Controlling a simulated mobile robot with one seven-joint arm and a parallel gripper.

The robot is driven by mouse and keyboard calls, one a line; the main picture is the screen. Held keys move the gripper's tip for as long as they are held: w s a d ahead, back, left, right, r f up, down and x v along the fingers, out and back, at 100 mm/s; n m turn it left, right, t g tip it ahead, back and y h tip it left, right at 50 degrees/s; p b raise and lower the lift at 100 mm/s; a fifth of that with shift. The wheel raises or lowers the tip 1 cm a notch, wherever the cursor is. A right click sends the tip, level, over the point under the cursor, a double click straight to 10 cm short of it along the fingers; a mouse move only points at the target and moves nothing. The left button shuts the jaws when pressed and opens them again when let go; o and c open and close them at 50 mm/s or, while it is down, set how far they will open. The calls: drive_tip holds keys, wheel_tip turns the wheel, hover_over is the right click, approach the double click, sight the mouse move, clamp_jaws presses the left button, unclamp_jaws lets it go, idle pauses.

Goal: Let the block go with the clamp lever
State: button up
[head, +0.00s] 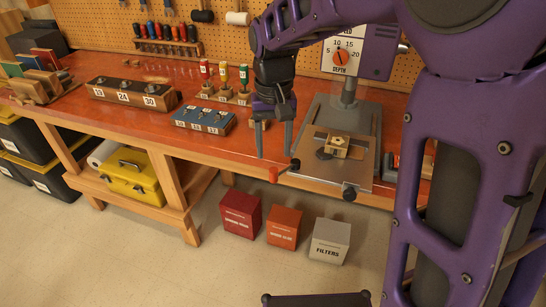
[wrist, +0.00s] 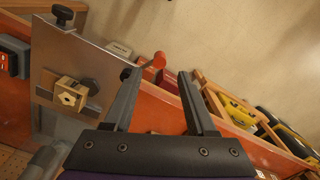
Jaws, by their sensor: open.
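The wooden block (head: 338,143) with a hole in its top sits on the grey metal plate (head: 310,178) of a drill stand; the wrist view shows it at left (wrist: 70,97). A dark clamp pad (head: 323,153) is close beside the block; I cannot tell if it touches. The clamp lever (head: 275,173) has a red knob and sticks out at the plate's front left corner; its knob (wrist: 159,60) also shows in the wrist view. My gripper (head: 273,154) is open and empty, pointing down just above the knob, which appears between and beyond the fingertips (wrist: 159,74).
A black knob (head: 349,193) is at the plate's front edge. Left on the orange bench are a blue socket block (head: 204,119) and colored-handled tools (head: 224,72). Red, orange and grey boxes (head: 330,241) stand on the floor.

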sight(273, 170)
wheel_tip(273, 170, down, 8)
drive_tip(key=shift+r+b, duration=0.15)
drive_tip(key=shift+b, duration=0.2)
clamp_jaws()
drive_tip(key=shift+r, duration=0.1)
drive_tip(key=shift+w, duration=0.1)
idle(1.1)
